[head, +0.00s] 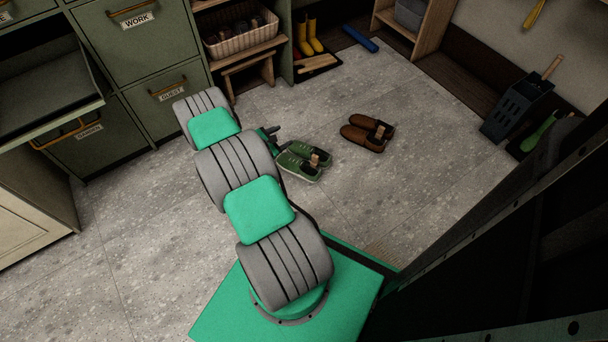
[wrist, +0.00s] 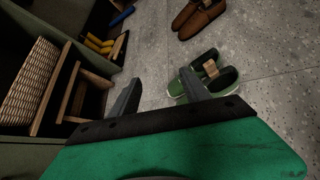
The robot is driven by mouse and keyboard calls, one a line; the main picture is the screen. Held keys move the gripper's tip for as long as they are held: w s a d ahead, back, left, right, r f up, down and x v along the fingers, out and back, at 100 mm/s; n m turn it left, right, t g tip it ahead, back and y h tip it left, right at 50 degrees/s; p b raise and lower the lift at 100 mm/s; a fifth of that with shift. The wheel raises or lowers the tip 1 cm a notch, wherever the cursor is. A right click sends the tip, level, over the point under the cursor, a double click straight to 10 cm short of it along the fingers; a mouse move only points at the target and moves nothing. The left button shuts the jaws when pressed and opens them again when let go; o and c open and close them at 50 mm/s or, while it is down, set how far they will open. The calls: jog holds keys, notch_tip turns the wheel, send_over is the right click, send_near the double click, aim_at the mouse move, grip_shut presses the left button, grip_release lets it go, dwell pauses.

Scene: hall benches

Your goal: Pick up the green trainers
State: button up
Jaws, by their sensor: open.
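The green trainers (head: 301,161) stand side by side on the grey floor in the head view, with a small tan tag or block between them. They also show in the wrist view (wrist: 226,78), just beyond my fingers and partly hidden by the right one. My gripper (wrist: 158,88) is open and empty, with its two dark fingers spread apart.
Brown shoes (head: 367,133) stand on the floor right of the trainers. Yellow boots (head: 308,36) stand on a dark tray (head: 316,68) at the back, near a wicker basket (head: 241,40) on a wooden bench. Green drawers (head: 150,50) stand at left. Floor right of the brown shoes is clear.

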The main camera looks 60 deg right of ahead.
aim_at(314, 157)
jog(key=s+d+f+n+h+b, duration=0.1)
jog(key=s+f+n+b, duration=0.2)
jog(key=f, duration=0.4)
jog(key=s+f+n+h+b, duration=0.1)
jog(key=s+f+n, duration=0.1)
jog(key=s+f, duration=0.45)
jog(key=b+x, duration=0.1)
jog(key=x, duration=0.3)
jog(key=f+b+x, duration=0.1)
jog(key=b+x, duration=0.1)
jog(key=x, duration=0.1)
jog(key=shift+w+d+f, duration=0.1)
jog(key=shift+d+f, duration=0.05)
jog(key=shift+d, duration=0.3)
grip_shut()
jog(key=shift+w, duration=0.1)
